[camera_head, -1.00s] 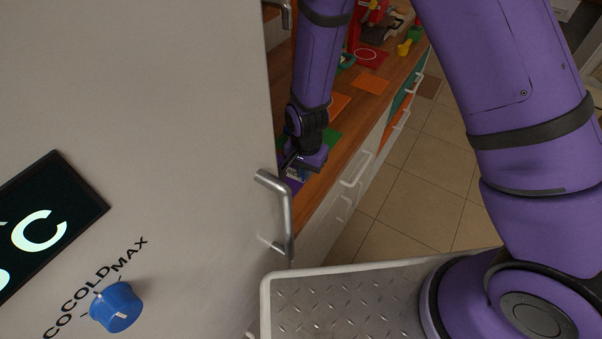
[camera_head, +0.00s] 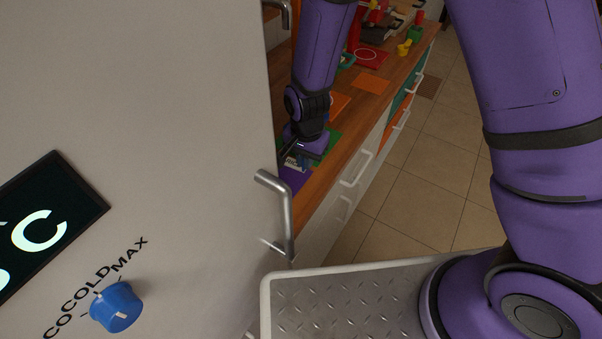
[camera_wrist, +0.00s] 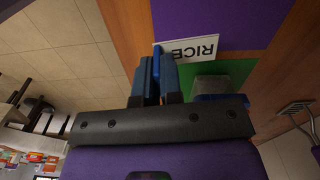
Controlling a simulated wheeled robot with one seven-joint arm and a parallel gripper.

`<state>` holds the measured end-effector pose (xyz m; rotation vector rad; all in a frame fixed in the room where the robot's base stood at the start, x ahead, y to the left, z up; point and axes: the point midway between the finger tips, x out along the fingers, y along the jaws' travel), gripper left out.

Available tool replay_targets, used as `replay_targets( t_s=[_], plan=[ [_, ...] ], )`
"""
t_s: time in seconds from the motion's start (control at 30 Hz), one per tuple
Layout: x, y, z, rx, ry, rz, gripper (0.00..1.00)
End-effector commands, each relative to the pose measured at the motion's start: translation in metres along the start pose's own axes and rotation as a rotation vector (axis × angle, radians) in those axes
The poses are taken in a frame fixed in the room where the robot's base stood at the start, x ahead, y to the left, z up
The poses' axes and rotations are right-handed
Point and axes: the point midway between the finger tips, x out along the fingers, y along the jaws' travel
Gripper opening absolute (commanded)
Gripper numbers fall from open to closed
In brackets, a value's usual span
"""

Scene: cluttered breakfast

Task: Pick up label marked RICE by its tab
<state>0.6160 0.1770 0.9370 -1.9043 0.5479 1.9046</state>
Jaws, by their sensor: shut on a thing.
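The white label marked RICE (camera_wrist: 195,48) shows upside down in the wrist view, just beyond my fingertips. My gripper (camera_wrist: 155,72) is shut on the label's blue tab (camera_wrist: 157,60), with the blue fingers on either side of it. In the head view my gripper (camera_head: 308,155) is low over the counter, and the label (camera_head: 294,163) is a small pale patch beside it, mostly hidden. I cannot tell whether the label touches the surface.
A purple mat (camera_wrist: 225,18) and a green mat (camera_wrist: 235,70) lie on the wooden counter. A large grey appliance (camera_head: 150,120) with a handle (camera_head: 278,210) blocks the left. Tiled floor (camera_head: 430,180) is open to the right of the drawers.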

Motion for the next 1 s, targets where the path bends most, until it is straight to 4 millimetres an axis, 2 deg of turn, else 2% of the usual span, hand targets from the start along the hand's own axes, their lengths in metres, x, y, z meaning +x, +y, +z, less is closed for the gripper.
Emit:
replay_targets(
  t_s=[0.2, 1.0],
  plan=[
    [-0.0072, 0.0, 0.0, 0.0, 0.0, -0.001, 0.0],
    [-0.0072, 0.0, -0.0001, 0.0, 0.0, 0.0, 0.0]
  ],
)
